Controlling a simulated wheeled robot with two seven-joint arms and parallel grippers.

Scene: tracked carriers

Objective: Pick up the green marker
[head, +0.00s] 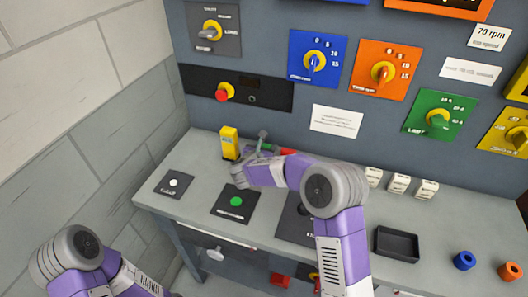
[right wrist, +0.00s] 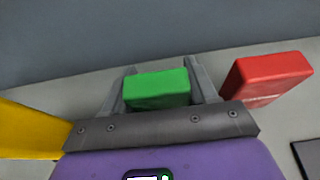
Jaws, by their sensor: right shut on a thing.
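The green marker (right wrist: 157,90) is a green block between the two fingers of my right gripper (right wrist: 158,84) in the right wrist view. The gripper is shut on it. In the head view only a small part of the green marker (head: 267,147) shows beside my right gripper (head: 262,146), over the back of the grey bench; my own wrist hides the rest. I cannot tell whether the marker touches the bench. My left arm shows at the bottom left of the head view; its gripper is out of frame.
A yellow marker (head: 229,142) stands left of my right gripper, and a red marker (right wrist: 268,78) lies close on its right. Behind is a panel with several knobs. White blocks (head: 399,183), a black tray (head: 397,244) and blue (head: 464,260) and orange rings (head: 510,271) are to the right.

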